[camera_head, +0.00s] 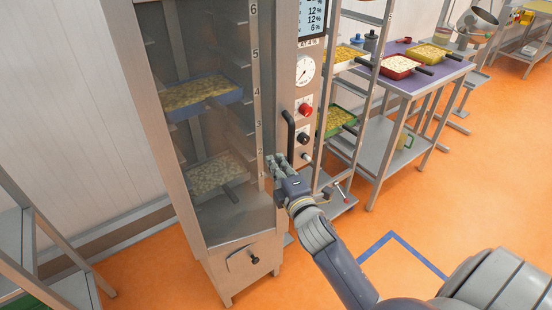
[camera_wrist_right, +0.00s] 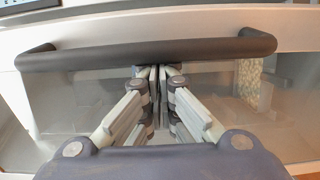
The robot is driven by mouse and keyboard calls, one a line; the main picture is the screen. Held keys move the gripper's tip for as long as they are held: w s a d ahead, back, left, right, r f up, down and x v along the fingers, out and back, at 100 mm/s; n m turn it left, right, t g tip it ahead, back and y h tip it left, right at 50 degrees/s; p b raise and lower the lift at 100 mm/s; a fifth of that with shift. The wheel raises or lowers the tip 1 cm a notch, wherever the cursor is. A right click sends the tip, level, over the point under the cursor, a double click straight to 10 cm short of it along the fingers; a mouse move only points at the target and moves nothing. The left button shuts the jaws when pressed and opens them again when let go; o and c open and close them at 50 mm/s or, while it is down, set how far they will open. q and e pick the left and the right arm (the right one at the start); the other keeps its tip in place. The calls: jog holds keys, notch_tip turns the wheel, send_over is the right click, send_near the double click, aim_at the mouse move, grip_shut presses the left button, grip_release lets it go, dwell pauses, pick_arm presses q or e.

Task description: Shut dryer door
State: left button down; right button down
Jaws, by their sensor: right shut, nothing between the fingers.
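The dryer (camera_head: 238,250) is a tall steel cabinet at the left centre of the head view. Its clear door (camera_head: 220,135) has level numbers along one side, and trays show through it. The door looks flush or nearly flush with the cabinet; I cannot tell whether a gap remains. The black bar handle (camera_head: 290,135) also spans the top of the right wrist view (camera_wrist_right: 90,56). My right gripper (camera_head: 275,163) is shut and empty at the handle's lower end. In the wrist view its fingertips (camera_wrist_right: 160,72) meet at the handle's edge; contact is unclear. My left gripper is out of view.
A control panel with a gauge (camera_head: 304,70) and knobs is beside the door. A tray rack (camera_head: 350,135) and a purple-topped table (camera_head: 455,67) with trays stand to the right. Metal shelving (camera_head: 30,250) is at lower left. The orange floor (camera_head: 460,190) is mostly clear at right.

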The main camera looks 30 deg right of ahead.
jog(key=shift+w, duration=0.4)
jog(key=shift+d, duration=0.1)
